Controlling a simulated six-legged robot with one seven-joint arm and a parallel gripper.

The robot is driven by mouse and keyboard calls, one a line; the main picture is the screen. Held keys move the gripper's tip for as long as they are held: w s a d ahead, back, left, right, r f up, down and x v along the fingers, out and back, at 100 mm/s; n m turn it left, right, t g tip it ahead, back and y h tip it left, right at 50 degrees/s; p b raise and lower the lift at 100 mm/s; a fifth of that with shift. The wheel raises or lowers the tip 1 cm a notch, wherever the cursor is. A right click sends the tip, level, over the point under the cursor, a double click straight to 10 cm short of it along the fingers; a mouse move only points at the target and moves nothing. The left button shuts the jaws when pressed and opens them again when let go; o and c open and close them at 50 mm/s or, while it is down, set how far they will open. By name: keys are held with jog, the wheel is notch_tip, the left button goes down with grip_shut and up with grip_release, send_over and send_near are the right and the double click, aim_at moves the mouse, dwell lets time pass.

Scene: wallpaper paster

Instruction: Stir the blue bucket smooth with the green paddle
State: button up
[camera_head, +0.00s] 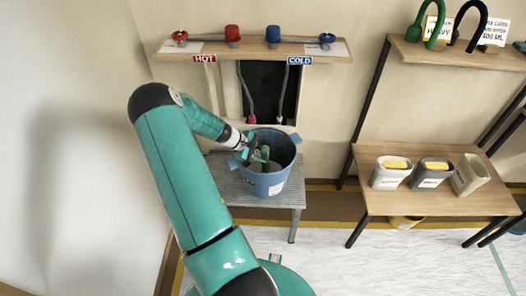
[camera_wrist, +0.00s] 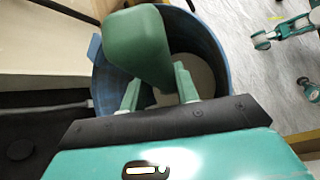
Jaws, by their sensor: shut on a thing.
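The blue bucket (camera_head: 268,184) stands upright on a grey slatted stand below the taps. My gripper (camera_head: 249,151) is at the bucket's upper left, over its opening. In the wrist view my gripper (camera_wrist: 158,92) is shut on the dark green paddle (camera_wrist: 140,45), whose thick end rises towards the camera. The lower part of the paddle is hidden by the gripper and its own thick end. The blue bucket (camera_wrist: 213,45) surrounds the fingers in that view. A pale beige-grey mass (camera_wrist: 196,72) shows inside it; its smoothness is not clear.
A wall shelf (camera_head: 320,50) above holds red and blue taps with HOT and COLD signs. A wooden table (camera_head: 440,200) to the right holds containers, two with yellow tops. A higher shelf (camera_head: 460,60) carries green and black hooked handles. Floor between stand and table is clear.

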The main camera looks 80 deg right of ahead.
jog(key=shift+s+a, duration=0.15)
jog(key=shift+a, duration=0.35)
jog(key=a+r, duration=0.3)
jog(key=r, duration=0.4)
jog(key=s+a+r, duration=0.1)
jog(key=a+r, duration=0.2)
jog(key=r, duration=0.5)
jog(key=s+a+r, duration=0.1)
jog(key=a+r, duration=0.2)
jog(key=r, duration=0.5)
jog(key=shift+a+r, duration=0.15)
jog(key=shift+a, duration=0.05)
dwell(0.5)
jog(key=shift+r, duration=0.15)
dwell(0.4)
notch_tip(320, 180, up, 5)
jog(key=shift+f, duration=0.15)
jog(key=shift+s, duration=0.1)
dwell(0.5)
